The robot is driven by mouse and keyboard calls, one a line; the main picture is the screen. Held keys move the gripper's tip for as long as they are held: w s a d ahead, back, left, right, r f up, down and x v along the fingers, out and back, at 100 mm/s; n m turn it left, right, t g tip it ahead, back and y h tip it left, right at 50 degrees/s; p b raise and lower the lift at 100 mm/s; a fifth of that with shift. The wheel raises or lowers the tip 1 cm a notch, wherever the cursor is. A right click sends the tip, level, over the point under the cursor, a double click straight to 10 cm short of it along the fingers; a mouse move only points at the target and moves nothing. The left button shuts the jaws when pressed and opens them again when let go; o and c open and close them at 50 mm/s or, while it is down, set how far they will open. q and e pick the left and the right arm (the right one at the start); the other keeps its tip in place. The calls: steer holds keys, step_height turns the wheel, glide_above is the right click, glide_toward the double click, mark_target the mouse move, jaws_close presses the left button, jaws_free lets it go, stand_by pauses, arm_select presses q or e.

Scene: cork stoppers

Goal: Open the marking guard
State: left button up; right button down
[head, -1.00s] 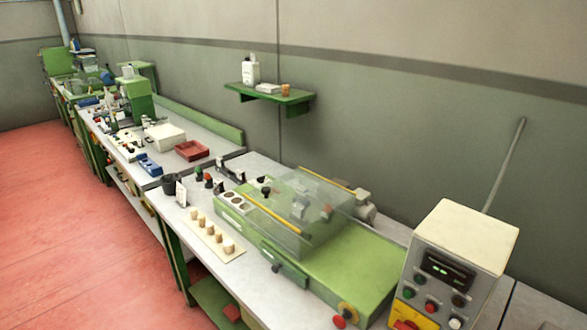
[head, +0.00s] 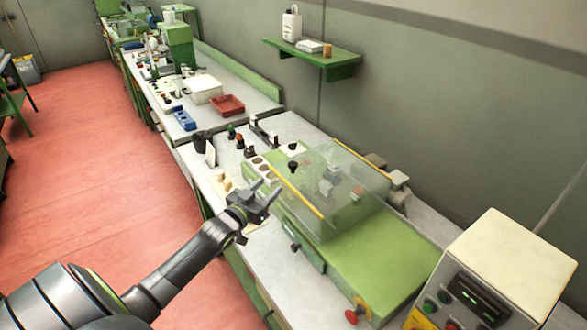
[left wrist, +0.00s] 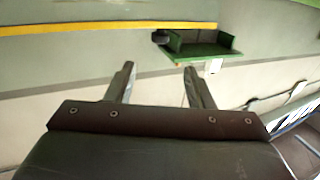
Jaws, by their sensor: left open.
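The marking guard (head: 345,185) is a clear cover with a yellow front edge. It sits lowered over the green marking machine (head: 375,258), and parts show through it. My left gripper (head: 268,190) is open and empty, in front of the guard's yellow edge near its left end in the head view. I cannot tell whether it touches the guard. In the left wrist view both fingers (left wrist: 158,68) are apart with nothing between them, and a yellow strip (left wrist: 110,28), which looks like the guard's edge, crosses the top. My right gripper is not in view.
A control box (head: 500,265) with buttons stands at the right, and a red knob (head: 352,316) is on the machine's front. A dark cup (head: 202,142) and a red tray (head: 227,105) are on the bench beyond. A green wall shelf (head: 312,55) hangs above.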

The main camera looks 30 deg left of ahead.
arm_select(q)
steer(key=b, duration=0.4)
glide_toward(290, 168)
steer(key=w, duration=0.2)
steer(key=w+b, duration=0.3)
steer(key=w, duration=0.5)
steer(key=shift+w, duration=0.1)
steer(key=shift+w+r+b, duration=0.15)
steer(key=shift+w+b, duration=0.35)
steer(key=shift+w, duration=0.25)
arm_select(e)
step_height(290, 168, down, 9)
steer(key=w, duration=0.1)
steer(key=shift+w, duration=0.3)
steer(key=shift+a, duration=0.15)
arm_select(q)
jaws_close()
